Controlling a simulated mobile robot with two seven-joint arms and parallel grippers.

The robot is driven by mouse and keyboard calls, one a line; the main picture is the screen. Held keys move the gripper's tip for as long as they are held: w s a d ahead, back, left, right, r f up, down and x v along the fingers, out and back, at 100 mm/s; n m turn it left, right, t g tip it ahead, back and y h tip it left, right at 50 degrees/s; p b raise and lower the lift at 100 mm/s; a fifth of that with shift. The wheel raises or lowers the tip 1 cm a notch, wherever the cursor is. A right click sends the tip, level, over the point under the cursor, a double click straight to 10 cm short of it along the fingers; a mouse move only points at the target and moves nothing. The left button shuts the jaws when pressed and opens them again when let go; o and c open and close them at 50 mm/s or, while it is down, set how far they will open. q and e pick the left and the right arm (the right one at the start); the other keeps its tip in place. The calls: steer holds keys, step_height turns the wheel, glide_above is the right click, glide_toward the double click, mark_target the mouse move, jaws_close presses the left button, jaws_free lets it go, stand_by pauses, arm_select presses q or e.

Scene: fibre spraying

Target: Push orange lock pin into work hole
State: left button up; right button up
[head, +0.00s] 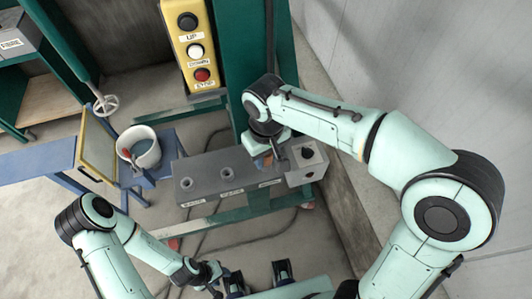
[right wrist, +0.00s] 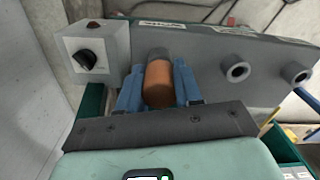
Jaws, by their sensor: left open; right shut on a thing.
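The orange lock pin (right wrist: 158,84) is between the blue fingers of my right gripper (right wrist: 159,88) in the right wrist view. Its far end meets a dark round collar on the grey block (right wrist: 205,48); how deep it sits is hidden. The block also shows in the head view (head: 205,180), with two empty round holes (right wrist: 236,71) and (right wrist: 297,74) beside the pin. My right gripper (head: 277,152) is at the block's right end, next to the knob box. My left gripper (head: 217,277) is open and empty, low in the head view, away from the block.
A grey box with a black knob (right wrist: 86,59) adjoins the block. A yellow button panel (head: 190,50) hangs on the green post behind. A white bucket (head: 140,148) and a yellow-framed panel (head: 97,148) stand left on a blue bench. Open floor lies at lower left.

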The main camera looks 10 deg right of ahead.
arm_select(q)
steer(key=shift+s+f, duration=0.15)
steer(key=shift+f, duration=0.15)
arm_select(e)
steer(key=shift+f, duration=0.5)
steer(key=o, duration=1.1)
steer(key=shift+r, duration=0.1)
arm_select(q)
steer(key=r, duration=0.1)
steer(key=w+r+p, duration=0.1)
steer(key=r+p, duration=0.1)
steer(key=shift+w, duration=0.3)
arm_select(e)
step_height(320, 180, up, 13)
steer(key=shift+r, duration=0.15)
